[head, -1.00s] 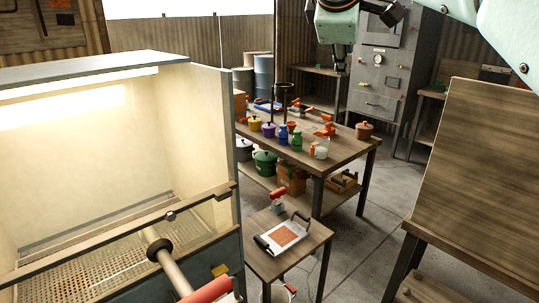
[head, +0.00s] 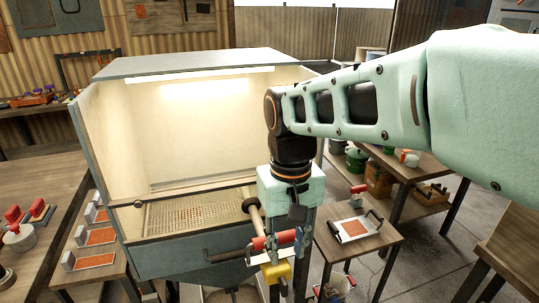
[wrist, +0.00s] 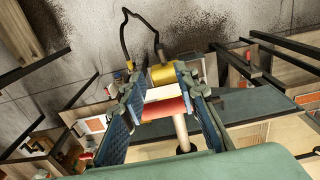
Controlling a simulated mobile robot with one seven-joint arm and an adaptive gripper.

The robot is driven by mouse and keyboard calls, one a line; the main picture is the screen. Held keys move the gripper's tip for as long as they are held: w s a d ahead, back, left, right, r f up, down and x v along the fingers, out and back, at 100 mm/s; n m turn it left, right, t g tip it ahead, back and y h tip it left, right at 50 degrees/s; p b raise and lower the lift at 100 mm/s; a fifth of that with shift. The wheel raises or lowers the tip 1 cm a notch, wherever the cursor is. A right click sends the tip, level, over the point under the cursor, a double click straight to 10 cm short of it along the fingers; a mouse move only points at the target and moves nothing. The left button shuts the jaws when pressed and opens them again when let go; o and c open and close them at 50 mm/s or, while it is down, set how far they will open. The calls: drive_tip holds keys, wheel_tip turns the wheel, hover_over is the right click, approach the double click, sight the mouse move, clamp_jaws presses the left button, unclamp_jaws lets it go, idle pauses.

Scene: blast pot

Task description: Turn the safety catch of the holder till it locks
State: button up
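The holder shows in the head view at the front of the lit booth, with a pale rod (head: 256,216), a red grip (head: 272,240) and a yellow block (head: 276,271). I cannot tell for sure which part is the safety catch. My gripper (head: 296,237) reaches down from the arm at the holder's right end and partly hides it. In the wrist view my gripper (wrist: 161,84) has its two fingers spread. The yellow part (wrist: 162,73), a white piece (wrist: 165,93) and the red part (wrist: 165,108) lie between or beyond them. I cannot tell whether the fingers touch them.
The blast booth (head: 215,66) stands behind the holder. A small side table (head: 376,250) with a framed orange plate (head: 352,228) is close on the right. A dark bar (head: 226,255) sticks out left of the yellow block.

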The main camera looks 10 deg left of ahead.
sight(284, 281)
drive_tip(key=shift+s+f, duration=0.35)
drive_tip(key=shift+f, duration=0.1)
wheel_tip(284, 281, down, 10)
drive_tip(key=shift+w+f, duration=0.15)
clamp_jaws()
